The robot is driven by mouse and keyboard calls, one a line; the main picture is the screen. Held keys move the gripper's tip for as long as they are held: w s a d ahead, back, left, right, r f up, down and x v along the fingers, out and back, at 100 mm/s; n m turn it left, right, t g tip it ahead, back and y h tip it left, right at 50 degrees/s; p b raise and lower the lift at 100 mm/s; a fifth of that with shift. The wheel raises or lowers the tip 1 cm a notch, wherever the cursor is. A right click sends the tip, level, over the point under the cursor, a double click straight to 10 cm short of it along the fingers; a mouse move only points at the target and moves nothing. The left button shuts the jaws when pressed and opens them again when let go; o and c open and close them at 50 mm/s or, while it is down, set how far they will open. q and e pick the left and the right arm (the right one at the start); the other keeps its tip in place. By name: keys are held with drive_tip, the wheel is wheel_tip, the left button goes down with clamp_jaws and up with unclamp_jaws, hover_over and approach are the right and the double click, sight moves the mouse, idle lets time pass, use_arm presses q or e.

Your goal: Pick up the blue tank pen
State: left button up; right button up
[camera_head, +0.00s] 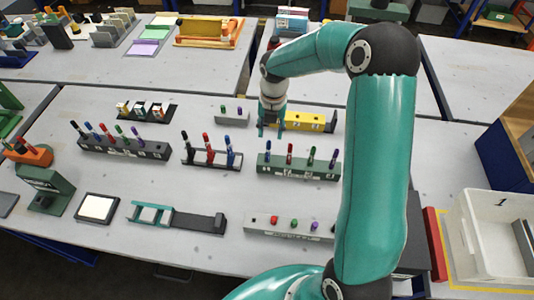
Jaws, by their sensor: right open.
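Several blue pens stand upright in racks in the head view, and I cannot tell which one is the tank pen. One blue pen (230,151) is at the right end of the small dark rack (225,167) in the middle, beside red and dark pens. Another blue pen (267,151) is at the left end of the green rack (290,170). A third blue pen (89,127) is in the long dark rack (150,153) at the left. My right gripper (270,131) points down, open and empty, beyond the green rack and near the yellow block. My left gripper is out of view.
The yellow block (305,121) and a small grey rack (232,120) stand near my right gripper. A pale rack with short coloured pieces (262,233) lies in front. A white bin (463,240) is at the right. My right arm hides part of the table.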

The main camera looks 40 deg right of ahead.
sight(268, 150)
wheel_tip(268, 150, down, 4)
drive_tip(key=shift+r+b, duration=0.1)
drive_tip(key=shift+b, duration=1)
drive_tip(key=f+b, duration=0.2)
drive_tip(key=f, duration=0.1)
drive_tip(key=f+b, duration=0.2)
drive_tip(key=shift+w+a, duration=0.15)
drive_tip(key=shift+a, duration=0.2)
clamp_jaws()
